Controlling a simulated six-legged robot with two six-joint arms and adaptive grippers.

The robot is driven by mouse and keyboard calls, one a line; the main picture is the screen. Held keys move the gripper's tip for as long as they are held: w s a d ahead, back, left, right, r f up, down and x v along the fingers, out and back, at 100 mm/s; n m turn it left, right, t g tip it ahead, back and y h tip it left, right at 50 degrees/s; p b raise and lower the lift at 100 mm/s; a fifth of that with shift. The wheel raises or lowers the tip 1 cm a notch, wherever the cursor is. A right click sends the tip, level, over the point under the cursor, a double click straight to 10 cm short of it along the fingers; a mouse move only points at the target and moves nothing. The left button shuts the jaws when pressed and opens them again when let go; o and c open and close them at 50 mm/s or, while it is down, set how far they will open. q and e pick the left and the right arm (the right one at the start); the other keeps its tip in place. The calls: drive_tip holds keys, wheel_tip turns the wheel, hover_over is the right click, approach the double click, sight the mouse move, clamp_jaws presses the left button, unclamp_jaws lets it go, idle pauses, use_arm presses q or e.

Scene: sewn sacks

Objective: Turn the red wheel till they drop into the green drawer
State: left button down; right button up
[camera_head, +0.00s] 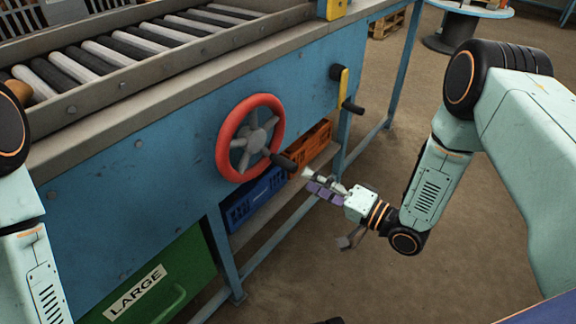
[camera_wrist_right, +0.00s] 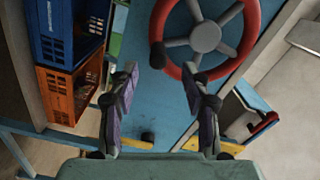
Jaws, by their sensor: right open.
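The red wheel (camera_head: 250,137) with grey spokes and a dark handle (camera_head: 283,161) is mounted on the blue front of the machine. It also shows at the top of the right wrist view (camera_wrist_right: 206,36), with its handle (camera_wrist_right: 158,55) at lower left. The green drawer (camera_head: 150,286), labelled LARGE, is at lower left and looks shut. My right gripper (camera_head: 318,184) is in front of the wheel's handle, apart from it. In the right wrist view its fingers (camera_wrist_right: 165,88) are spread with nothing between them. My left arm shows at the left edge; its gripper is out of view.
A roller conveyor (camera_head: 130,45) runs along the machine's top, with a brown round thing (camera_head: 19,91) at its left end. A blue crate (camera_head: 256,197) and an orange crate (camera_head: 311,146) sit on a low shelf. A yellow-plated lever (camera_head: 343,89) is right of the wheel.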

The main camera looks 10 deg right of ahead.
sight(296, 171)
drive_tip(key=n, duration=0.6)
drive_tip(key=shift+w, duration=0.3)
drive_tip(key=n, duration=0.4)
drive_tip(key=shift+w, duration=0.15)
drive_tip(key=n, duration=0.4)
drive_tip(key=shift+d, duration=0.1)
drive_tip(key=shift+n, duration=0.3)
drive_tip(key=b+x, duration=0.2)
drive_tip(key=x, duration=0.4)
drive_tip(key=shift+w+f, duration=0.1)
drive_tip(key=shift+w, duration=0.05)
drive_tip(key=shift+b+x, duration=0.4)
drive_tip(key=shift+x, duration=0.45)
drive_tip(key=shift+c, duration=0.2)
clamp_jaws()
